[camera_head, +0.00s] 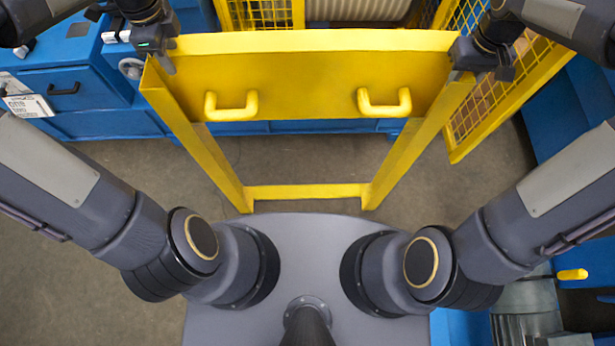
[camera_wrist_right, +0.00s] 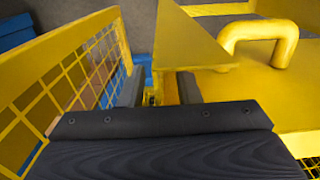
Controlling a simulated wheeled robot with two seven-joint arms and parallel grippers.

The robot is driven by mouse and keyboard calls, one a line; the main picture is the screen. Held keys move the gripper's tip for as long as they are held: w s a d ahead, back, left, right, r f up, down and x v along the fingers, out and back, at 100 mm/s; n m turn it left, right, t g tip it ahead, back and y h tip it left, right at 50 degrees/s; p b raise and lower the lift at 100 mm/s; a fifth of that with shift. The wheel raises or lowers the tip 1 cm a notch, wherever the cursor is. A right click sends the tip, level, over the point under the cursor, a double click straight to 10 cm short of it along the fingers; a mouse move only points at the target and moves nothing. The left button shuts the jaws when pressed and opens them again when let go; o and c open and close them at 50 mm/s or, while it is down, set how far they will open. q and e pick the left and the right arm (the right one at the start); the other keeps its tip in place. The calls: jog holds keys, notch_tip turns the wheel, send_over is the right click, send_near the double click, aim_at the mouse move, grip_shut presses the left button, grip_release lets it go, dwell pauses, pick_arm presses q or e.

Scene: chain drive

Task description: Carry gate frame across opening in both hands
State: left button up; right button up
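The yellow gate frame (camera_head: 310,85) is upright in front of me, with a broad top panel, two side posts and a bottom bar. Two yellow loop handles (camera_head: 232,107) (camera_head: 385,103) stick out of its panel. My left gripper (camera_head: 165,58) is at the frame's top left corner and appears closed on it; its far finger is hidden. My right gripper (camera_head: 470,66) is at the top right corner. In the right wrist view its two dark fingers (camera_wrist_right: 160,90) stand either side of the yellow frame edge (camera_wrist_right: 190,38). I cannot tell whether the bottom bar touches the floor.
A yellow mesh panel (camera_head: 500,95) stands close to the frame's right side, near my right gripper. Another mesh panel (camera_head: 262,14) is behind. A blue cabinet (camera_head: 75,85) stands at the left, and blue equipment lies at the right. Brown floor (camera_head: 300,158) shows through the frame.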

pick_arm(q)
notch_tip(320, 180, up, 8)
jog(key=shift+r, duration=0.65)
pick_arm(e)
jog(key=shift+r, duration=0.15)
notch_tip(320, 180, up, 12)
jog(key=shift+f, duration=0.1)
